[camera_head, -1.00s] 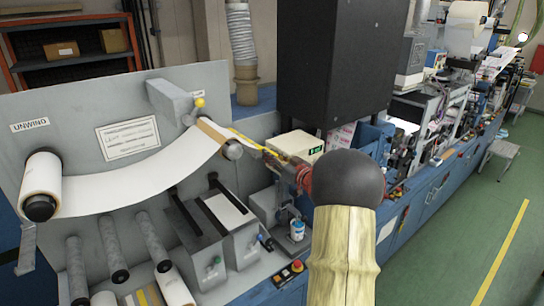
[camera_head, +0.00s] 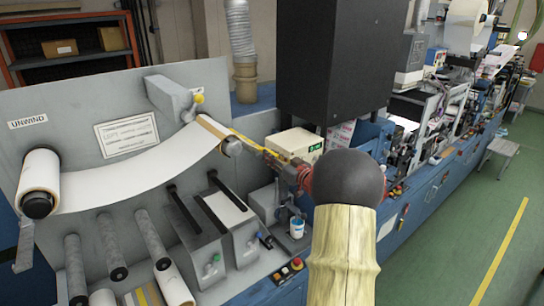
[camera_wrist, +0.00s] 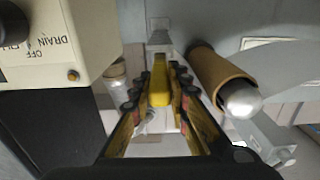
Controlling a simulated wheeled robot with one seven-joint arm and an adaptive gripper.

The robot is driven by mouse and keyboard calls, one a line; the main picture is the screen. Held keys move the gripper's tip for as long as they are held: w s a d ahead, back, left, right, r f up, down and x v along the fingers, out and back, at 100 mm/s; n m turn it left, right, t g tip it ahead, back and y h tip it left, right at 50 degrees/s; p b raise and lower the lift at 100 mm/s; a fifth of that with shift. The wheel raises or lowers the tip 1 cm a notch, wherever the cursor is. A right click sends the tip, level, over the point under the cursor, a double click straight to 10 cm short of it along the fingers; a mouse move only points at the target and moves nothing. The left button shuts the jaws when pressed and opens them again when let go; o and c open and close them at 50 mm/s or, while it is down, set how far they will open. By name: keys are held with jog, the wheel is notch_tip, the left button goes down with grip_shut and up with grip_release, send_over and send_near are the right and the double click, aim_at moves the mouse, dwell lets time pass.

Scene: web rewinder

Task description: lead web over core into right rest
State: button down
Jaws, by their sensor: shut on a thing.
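The white web (camera_head: 135,180) hangs in a sagging curve from the unwind roll (camera_head: 40,182) at the left to the brown core (camera_head: 212,127) at upper right. In the wrist view the core (camera_wrist: 222,72) with its rounded silver end (camera_wrist: 242,101) lies just right of my gripper (camera_wrist: 160,95). My gripper's yellow and black fingers are shut on a yellow piece (camera_wrist: 158,74). I cannot tell whether that piece is joined to the web. In the head view my gripper (camera_head: 248,142) is beside the core's right end, partly blurred into the background. The right rest cannot be made out.
A grey bracket with a yellow knob (camera_head: 198,98) stands above the core. A cream box with a green display (camera_head: 296,143) is close behind my gripper; the wrist view shows a cream control box (camera_wrist: 50,40) at left. Grey slotted boxes (camera_head: 195,240) and rollers (camera_head: 110,245) lie below the web.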

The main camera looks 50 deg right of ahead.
jog(key=shift+f, duration=0.3)
jog(key=c, duration=1.6)
grip_release()
jog(key=v, duration=1.2)
